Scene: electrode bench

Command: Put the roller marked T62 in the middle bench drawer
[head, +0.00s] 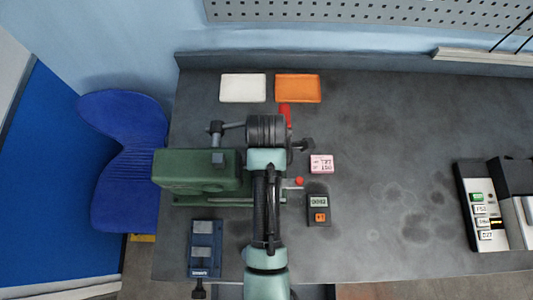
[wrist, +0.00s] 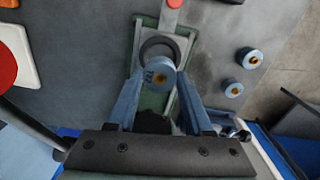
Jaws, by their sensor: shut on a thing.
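In the wrist view my gripper (wrist: 160,100) is shut on a blue-grey roller (wrist: 160,72). Its end face, with a brass-coloured centre, faces the camera. Dark marking on it seems to end in 62, but I cannot read it all. Behind the roller is a dark ring over a grey and green fixture. I cannot tell whether the roller touches that fixture. In the head view my arm hides the roller and fingertips above the green machine (head: 195,170). No bench drawer can be made out in either view.
Two similar rollers (wrist: 249,57) (wrist: 233,88) stand at right in the wrist view. On the bench (head: 390,130) are a white tray (head: 243,88), an orange tray (head: 298,88), a small meter (head: 318,209) and a blue block (head: 205,247). A blue chair (head: 125,160) stands left. The bench's right-centre is clear.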

